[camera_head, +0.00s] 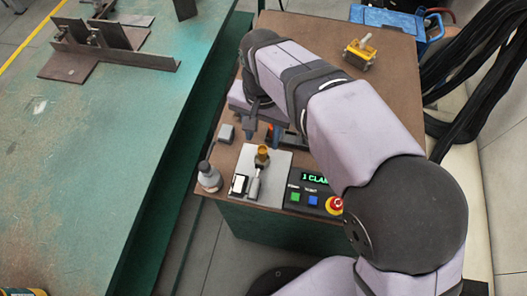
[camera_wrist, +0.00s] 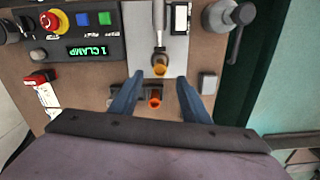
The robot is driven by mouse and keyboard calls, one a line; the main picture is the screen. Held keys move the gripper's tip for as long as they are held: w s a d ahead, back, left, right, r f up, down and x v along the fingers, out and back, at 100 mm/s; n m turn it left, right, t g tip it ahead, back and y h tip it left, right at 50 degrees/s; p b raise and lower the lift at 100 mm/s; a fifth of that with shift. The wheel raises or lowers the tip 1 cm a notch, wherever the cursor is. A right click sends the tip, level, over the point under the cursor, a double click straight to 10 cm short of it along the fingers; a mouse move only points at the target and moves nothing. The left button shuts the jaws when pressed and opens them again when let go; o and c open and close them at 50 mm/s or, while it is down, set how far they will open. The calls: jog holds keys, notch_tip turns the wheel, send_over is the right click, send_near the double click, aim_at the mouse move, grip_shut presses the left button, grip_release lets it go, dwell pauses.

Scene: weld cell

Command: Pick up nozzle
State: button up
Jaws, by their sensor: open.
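A small orange, hollow-ended cylinder, which looks like the nozzle (camera_wrist: 154,99), sits at a dark holder (camera_wrist: 125,96) in the wrist view. My gripper (camera_wrist: 160,76) is open and empty, with one blue-grey finger on each side of the orange piece. I cannot tell the height gap between them. A second amber-topped piece (camera_wrist: 160,66) stands at a toggle clamp on the light grey plate (camera_wrist: 172,45), beyond the fingertips. In the head view this amber piece (camera_head: 262,154) shows just below my gripper, and my arm partly covers the holder area.
A control box (camera_head: 308,194) reads "1 CLAMP" and has a red emergency button (camera_head: 334,204). A yellow-based fixture (camera_head: 360,54) is at the bench's far end. A green table (camera_head: 110,130) lies left.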

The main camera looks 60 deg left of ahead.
aim_at(262, 149)
jog(key=shift+d+f+p, duration=0.1)
jog(key=shift+f+p, duration=0.65)
jog(key=shift+f, duration=2.95)
grip_shut()
